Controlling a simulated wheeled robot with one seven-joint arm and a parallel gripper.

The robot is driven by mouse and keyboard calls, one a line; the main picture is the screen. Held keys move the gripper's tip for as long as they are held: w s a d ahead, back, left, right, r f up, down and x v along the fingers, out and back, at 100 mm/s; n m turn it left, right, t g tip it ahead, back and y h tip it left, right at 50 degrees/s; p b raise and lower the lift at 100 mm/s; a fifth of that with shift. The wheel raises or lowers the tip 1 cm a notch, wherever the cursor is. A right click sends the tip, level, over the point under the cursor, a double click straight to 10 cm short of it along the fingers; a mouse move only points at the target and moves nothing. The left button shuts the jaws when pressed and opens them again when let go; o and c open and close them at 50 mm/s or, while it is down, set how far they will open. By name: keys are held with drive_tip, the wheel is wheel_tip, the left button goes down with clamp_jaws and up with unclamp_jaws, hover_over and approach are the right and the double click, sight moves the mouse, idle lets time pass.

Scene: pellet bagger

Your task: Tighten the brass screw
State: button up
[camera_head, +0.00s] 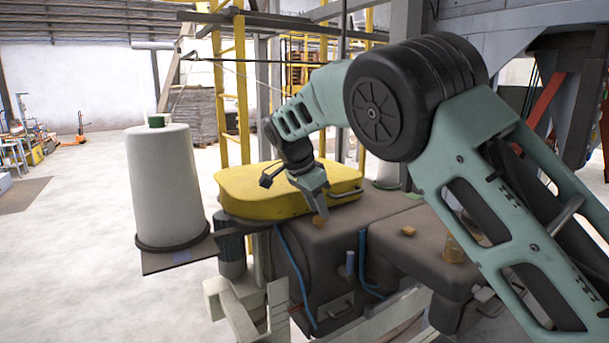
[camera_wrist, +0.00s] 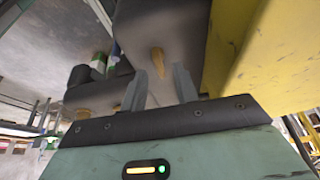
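A brass screw (camera_head: 320,220) stands on the brown machine housing (camera_head: 335,245), right by the tips of my gripper (camera_head: 318,204) in the head view. In the wrist view the brass screw (camera_wrist: 158,58) shows pointed and golden against the housing, in line with the gap between the two grey fingers of my gripper (camera_wrist: 161,72). The fingers are apart, with clear space between them. I cannot tell whether either finger touches the screw. A second small brass piece (camera_head: 408,231) sits on the housing to the right.
A yellow lid (camera_head: 262,196) lies close behind my gripper and fills the right side of the wrist view (camera_wrist: 265,50). A large white cone (camera_head: 162,185) stands on a plate at the left. Blue hoses (camera_head: 294,275) run down the housing front. Open floor lies at the far left.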

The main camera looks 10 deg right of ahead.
drive_tip(key=v, duration=1.5)
drive_tip(key=shift+r+b, duration=0.3)
drive_tip(key=shift+r, duration=0.05)
drive_tip(key=s+a+f+n+g+y, duration=0.1)
drive_tip(key=s+f+n+y, duration=0.1)
drive_tip(key=s+f+n, duration=0.45)
drive_tip(key=s+a+f+n+y+b, duration=0.1)
drive_tip(key=s+a+f+n, duration=0.15)
drive_tip(key=s, duration=0.65)
drive_tip(key=s+a+f+n+g+y, duration=0.1)
drive_tip(key=s+f+n+y, duration=0.1)
drive_tip(key=s+f+n, duration=0.4)
drive_tip(key=s+d+f+n, duration=0.2)
drive_tip(key=s+f+n, duration=0.1)
drive_tip(key=s, duration=0.6)
drive_tip(key=s+d+f+n, duration=0.2)
drive_tip(key=s+f+n, duration=0.2)
drive_tip(key=s, duration=0.6)
drive_tip(key=shift+s+d+f+t+b, duration=0.2)
drive_tip(key=shift+d+f+t+b, duration=0.1)
drive_tip(key=shift+d+f+b, duration=0.1)
